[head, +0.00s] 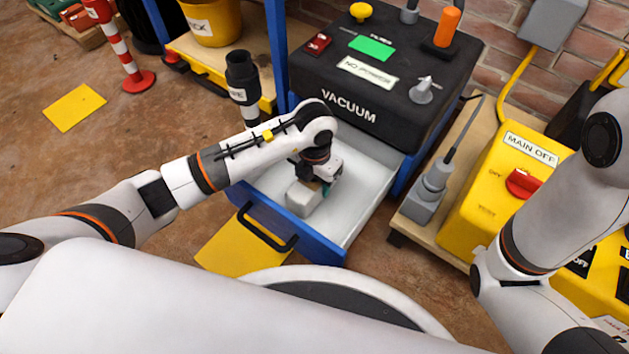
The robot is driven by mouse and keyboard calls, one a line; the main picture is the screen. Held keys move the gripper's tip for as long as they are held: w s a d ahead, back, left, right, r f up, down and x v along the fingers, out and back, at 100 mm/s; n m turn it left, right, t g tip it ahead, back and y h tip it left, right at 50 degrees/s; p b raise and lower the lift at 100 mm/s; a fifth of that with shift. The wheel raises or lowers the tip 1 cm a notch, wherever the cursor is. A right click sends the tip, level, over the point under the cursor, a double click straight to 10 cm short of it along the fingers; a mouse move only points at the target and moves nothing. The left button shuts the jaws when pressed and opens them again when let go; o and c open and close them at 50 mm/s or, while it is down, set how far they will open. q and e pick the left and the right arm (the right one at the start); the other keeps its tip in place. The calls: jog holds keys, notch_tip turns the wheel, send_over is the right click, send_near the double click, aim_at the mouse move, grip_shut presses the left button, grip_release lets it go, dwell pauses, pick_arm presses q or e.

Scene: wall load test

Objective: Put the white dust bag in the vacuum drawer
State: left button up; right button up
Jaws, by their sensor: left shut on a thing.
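The black vacuum (377,84), labelled VACUUM, stands at the back on a blue frame. Its drawer (362,196), with a light grey inside, a blue front and a black handle, is pulled open toward me. My left gripper (318,188) is over the inside of the drawer, pointing down, and is shut on the white dust bag (302,199). The bag is within the drawer's outline, low down; I cannot tell whether it touches the floor of the drawer. The gripper hides part of the bag. My right arm shows at the right, but its gripper is not in view.
A yellow box labelled MAIN OFF (497,193) with a red switch stands right of the drawer. A grey plug (430,192) lies on the wooden board between them. A yellow floor patch (232,246) lies by the drawer front. A red-white post (121,50) stands at the left.

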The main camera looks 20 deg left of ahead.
pick_arm(q)
jog(key=shift+f, duration=0.15)
jog(key=o, duration=1)
notch_tip(320, 180, up, 12)
jog(key=p, duration=0.9)
jog(key=shift+r, duration=0.2)
